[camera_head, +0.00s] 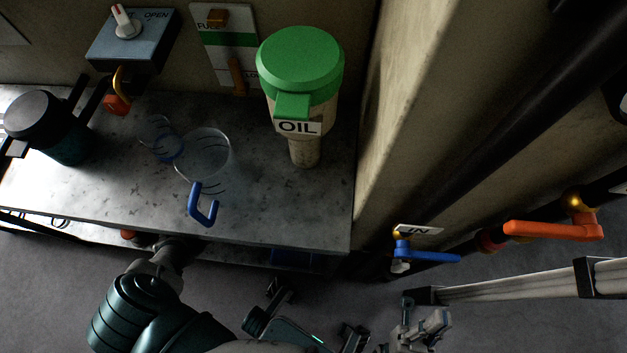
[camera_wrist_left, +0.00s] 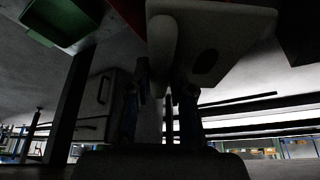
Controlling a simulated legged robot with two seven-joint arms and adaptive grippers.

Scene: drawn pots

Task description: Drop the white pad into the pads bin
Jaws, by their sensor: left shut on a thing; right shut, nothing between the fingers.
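My left gripper (camera_wrist_left: 160,98) shows in the left wrist view, shut on a pale thing that looks like the white pad (camera_wrist_left: 218,30). The pad is a light plate with a dark oval mark, at the fingertips. In the head view my left forearm reaches toward the bench's front edge, and the left gripper is hidden there. A dark green open box (camera_wrist_left: 68,22) is at the upper left of the wrist view; I cannot tell if it is the pads bin.
The grey bench (camera_head: 300,215) carries a green-lidded oil container (camera_head: 300,62), clear vessels (camera_head: 203,155) and a dark cylinder (camera_head: 60,130). A blue part (camera_head: 292,258) shows below its front edge. Valves with blue (camera_head: 432,256) and orange (camera_head: 550,229) handles are at the right.

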